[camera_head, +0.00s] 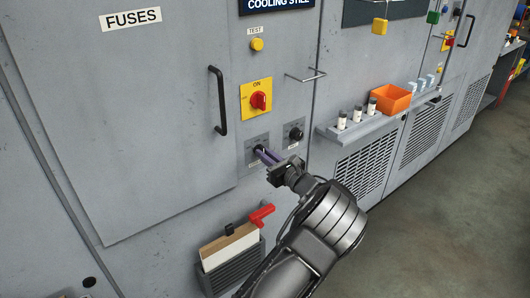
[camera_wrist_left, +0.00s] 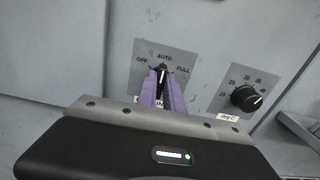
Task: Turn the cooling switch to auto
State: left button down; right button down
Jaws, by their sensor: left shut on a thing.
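The cooling switch is a black knob (camera_wrist_left: 162,68) on a grey plate (camera_wrist_left: 181,62) marked OFF, AUTO and FULL. In the left wrist view the knob stands between the purple fingers of my left gripper (camera_wrist_left: 162,86), which is shut on it. The visible tip of the knob appears to point up toward AUTO. In the head view the switch plate (camera_head: 250,149) sits low on the cabinet, below the yellow and red ON switch, and my left gripper (camera_head: 266,154) reaches it from the lower right. The fingers hide part of the knob and the lower label. My right gripper is not in view.
A second black dial (camera_wrist_left: 246,98), marked with numbers and deg C, is close on the right. Nearby are a red rotary switch (camera_head: 258,101), a door handle (camera_head: 219,101), a wire bracket (camera_head: 305,75) and a holder (camera_head: 235,272) with a red-handled thing below.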

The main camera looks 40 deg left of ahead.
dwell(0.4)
pick_arm(q)
jog(key=c, duration=1.5)
grip_release()
jog(key=b+v, duration=0.1)
jog(key=v, duration=0.6)
jog(key=shift+s+d+b, duration=0.15)
jog(key=shift+d+b, duration=0.2)
jog(key=shift+d, duration=0.05)
